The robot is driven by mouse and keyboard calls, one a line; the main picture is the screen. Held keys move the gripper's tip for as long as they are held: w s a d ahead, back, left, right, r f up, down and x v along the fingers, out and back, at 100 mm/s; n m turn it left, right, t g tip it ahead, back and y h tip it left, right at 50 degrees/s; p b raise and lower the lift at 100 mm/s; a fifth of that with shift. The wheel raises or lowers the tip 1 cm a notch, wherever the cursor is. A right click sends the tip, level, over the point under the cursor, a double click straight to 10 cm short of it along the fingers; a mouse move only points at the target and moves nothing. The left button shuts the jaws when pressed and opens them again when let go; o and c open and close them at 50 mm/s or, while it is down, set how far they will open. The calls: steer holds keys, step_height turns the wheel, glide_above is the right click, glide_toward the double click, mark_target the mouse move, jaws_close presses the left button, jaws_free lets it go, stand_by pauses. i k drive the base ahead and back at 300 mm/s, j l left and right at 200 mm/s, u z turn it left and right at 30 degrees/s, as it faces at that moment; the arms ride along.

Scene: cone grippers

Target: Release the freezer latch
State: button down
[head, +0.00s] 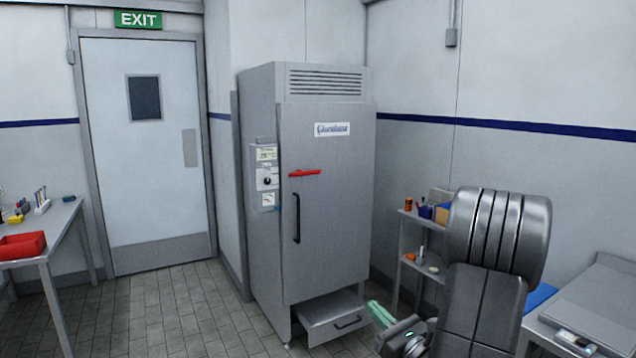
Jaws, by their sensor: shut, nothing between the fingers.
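The freezer (335,240) is a tall grey metal cabinet in the middle of the head view, with its door shut. Its latch (304,173) is a red lever lying about level across the upper left part of the door. A dark vertical door handle (296,218) sits below the latch. My gripper (379,313) shows at the lower right as pale green fingers, shut and empty. It is well below and to the right of the latch, apart from it. My arm hides part of the gripper's surroundings.
A drawer (335,318) at the freezer's bottom stands partly out. A control panel (266,178) is on its left side. A shelf (408,226) with small items stands to the right. A table with a red tray (22,246) is far left. The tiled floor (190,310) between is clear.

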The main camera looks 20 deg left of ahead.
mark_target(299, 172)
steer(key=i+j, duration=0.7)
steer(key=i, duration=0.2)
steer(key=i+j+z, duration=0.1)
steer(key=i+j, duration=0.6)
steer(key=i, duration=0.2)
steer(key=i+j, duration=0.75)
steer(key=i+l+z, duration=0.05)
steer(key=i, duration=0.1)
